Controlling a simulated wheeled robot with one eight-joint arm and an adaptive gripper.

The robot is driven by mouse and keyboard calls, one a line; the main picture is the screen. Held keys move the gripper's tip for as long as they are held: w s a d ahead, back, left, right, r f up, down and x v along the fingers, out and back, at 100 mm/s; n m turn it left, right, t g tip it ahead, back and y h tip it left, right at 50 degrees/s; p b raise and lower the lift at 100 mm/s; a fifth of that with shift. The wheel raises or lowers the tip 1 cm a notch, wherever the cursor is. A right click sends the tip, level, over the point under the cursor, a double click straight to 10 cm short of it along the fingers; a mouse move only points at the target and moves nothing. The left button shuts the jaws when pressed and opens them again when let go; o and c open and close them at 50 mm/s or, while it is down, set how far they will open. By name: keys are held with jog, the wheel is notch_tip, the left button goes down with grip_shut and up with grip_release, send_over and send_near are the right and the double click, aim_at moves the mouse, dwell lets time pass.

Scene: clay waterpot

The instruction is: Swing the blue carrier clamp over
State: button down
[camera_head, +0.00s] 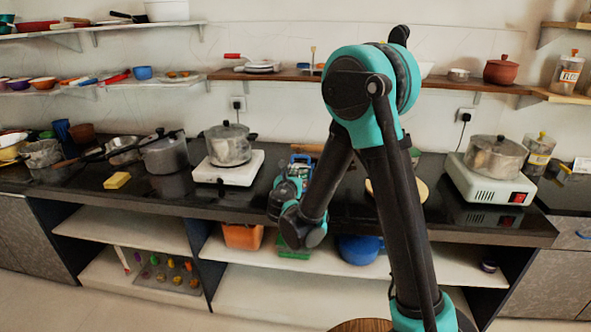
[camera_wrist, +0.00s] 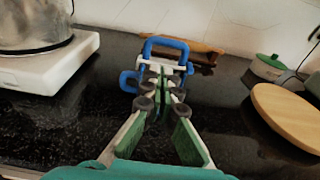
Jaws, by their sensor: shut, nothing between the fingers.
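The blue carrier clamp (camera_wrist: 166,42) stands on the black counter straight ahead in the wrist view. It has an upright blue loop on top and a smaller blue loop low on its left side. In the head view its blue top (camera_head: 301,157) shows just beyond my gripper (camera_head: 299,172). In the wrist view my gripper (camera_wrist: 161,85) points at the clamp, its fingertips close together and overlapping the clamp's lower middle. It is shut with nothing held. The fingers hide part of the clamp, and I cannot tell whether they touch it.
A steel pot (camera_head: 228,144) on a white stove (camera_head: 228,167) stands left of the clamp. A round wooden board (camera_wrist: 287,116) and a green-lidded pot (camera_wrist: 270,67) are on the right. A brown object (camera_wrist: 195,44) lies behind the clamp. The black counter (camera_wrist: 90,115) in front is clear.

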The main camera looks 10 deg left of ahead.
jog(key=w, duration=0.5)
jog(key=w+f, duration=0.1)
jog(key=w, duration=0.2)
jog(key=shift+w+d+f, duration=0.1)
jog(key=shift+w+d, duration=0.05)
jog(key=shift+w, duration=0.2)
